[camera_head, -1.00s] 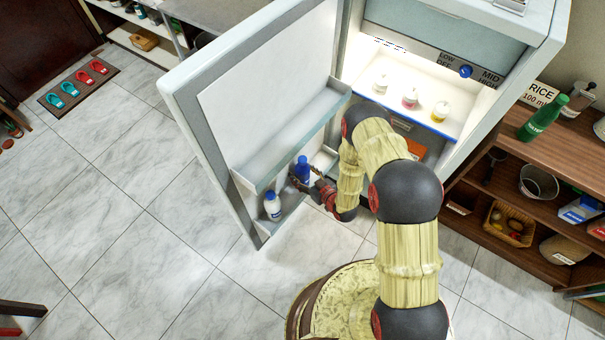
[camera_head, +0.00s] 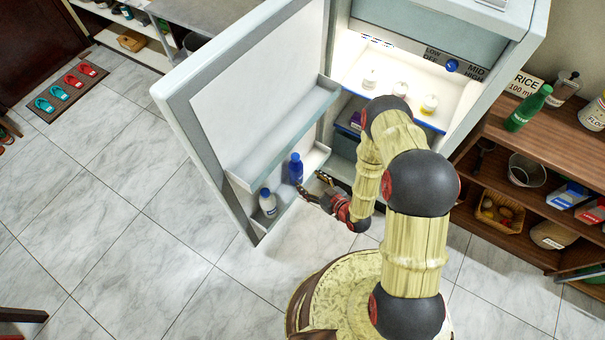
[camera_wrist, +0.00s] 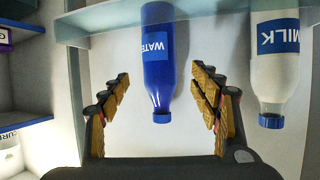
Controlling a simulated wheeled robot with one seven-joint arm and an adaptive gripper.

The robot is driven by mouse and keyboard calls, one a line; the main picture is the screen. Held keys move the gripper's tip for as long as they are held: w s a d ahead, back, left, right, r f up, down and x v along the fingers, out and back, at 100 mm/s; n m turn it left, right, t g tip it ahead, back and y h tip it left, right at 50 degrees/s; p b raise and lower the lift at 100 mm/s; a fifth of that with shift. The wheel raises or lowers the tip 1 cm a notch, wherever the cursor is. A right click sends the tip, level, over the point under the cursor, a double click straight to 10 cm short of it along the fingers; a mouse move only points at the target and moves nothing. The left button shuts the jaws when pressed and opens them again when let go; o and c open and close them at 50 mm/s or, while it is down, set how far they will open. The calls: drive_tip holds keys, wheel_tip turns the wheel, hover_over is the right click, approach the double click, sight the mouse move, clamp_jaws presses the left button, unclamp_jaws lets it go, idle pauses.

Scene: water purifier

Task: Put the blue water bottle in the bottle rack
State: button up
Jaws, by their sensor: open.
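The blue water bottle (camera_head: 295,168) stands upright in the lower door shelf, the bottle rack (camera_head: 318,157), of the open fridge door. My gripper (camera_head: 311,185) is just to the right of the bottle, open and empty, with a small gap between them in the head view. In the wrist view the bottle (camera_wrist: 158,60) appears upside down, with its WATER label facing me. It shows between my open fingers (camera_wrist: 160,76), and neither finger visibly touches it. The shelf's front rail (camera_wrist: 110,24) crosses near the top of that view.
A white milk bottle (camera_head: 267,203) stands in the same shelf, left of the blue bottle. The upper door shelf (camera_head: 275,132) is above them. The fridge interior (camera_head: 385,55) holds several small bottles. A wooden shelf unit (camera_head: 490,145) stands at right. Floor in front is clear.

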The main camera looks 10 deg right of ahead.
drive_tip(key=shift+v, duration=1.1)
